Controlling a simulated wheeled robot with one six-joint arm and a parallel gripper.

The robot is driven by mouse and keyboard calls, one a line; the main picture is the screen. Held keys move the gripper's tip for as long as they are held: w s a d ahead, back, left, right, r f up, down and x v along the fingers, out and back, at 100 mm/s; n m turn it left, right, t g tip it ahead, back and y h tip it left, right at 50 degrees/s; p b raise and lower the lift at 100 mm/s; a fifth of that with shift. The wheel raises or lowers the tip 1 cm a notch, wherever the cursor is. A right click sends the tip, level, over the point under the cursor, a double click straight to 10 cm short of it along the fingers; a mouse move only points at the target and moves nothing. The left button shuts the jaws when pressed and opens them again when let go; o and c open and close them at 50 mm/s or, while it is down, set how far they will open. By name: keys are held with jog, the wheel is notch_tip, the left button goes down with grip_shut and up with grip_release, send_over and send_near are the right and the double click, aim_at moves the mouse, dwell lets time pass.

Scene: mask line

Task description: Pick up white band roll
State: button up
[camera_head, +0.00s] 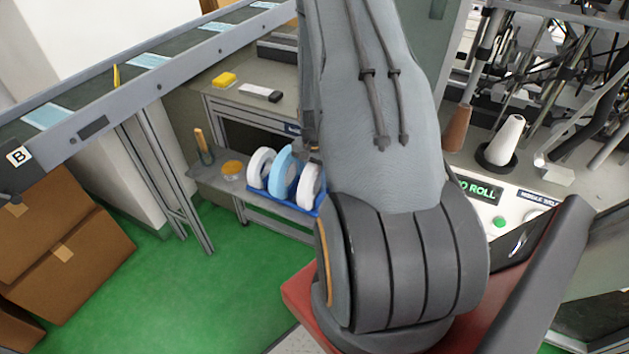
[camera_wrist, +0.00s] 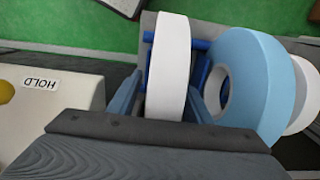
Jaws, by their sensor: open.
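In the wrist view a white band roll (camera_wrist: 168,65) stands on edge between the two fingers of my open gripper (camera_wrist: 165,92), one finger on each side. I cannot tell whether either finger touches it. A light blue roll (camera_wrist: 262,75) is beside it, and another white roll (camera_wrist: 305,95) is farther right. In the head view a white roll (camera_head: 261,168), the blue roll (camera_head: 281,172) and a white roll (camera_head: 309,186) stand in a row in a blue holder (camera_head: 283,202). My arm hides most of my gripper there.
The holder sits on a grey shelf under a bench, with a wooden-handled tool (camera_head: 203,147) and an orange roll (camera_head: 232,170) to the left. A conveyor (camera_head: 130,85) and cardboard boxes (camera_head: 60,235) stand left.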

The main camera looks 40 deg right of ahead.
jog(key=shift+c, duration=0.2)
grip_shut()
jog(key=shift+r, duration=0.15)
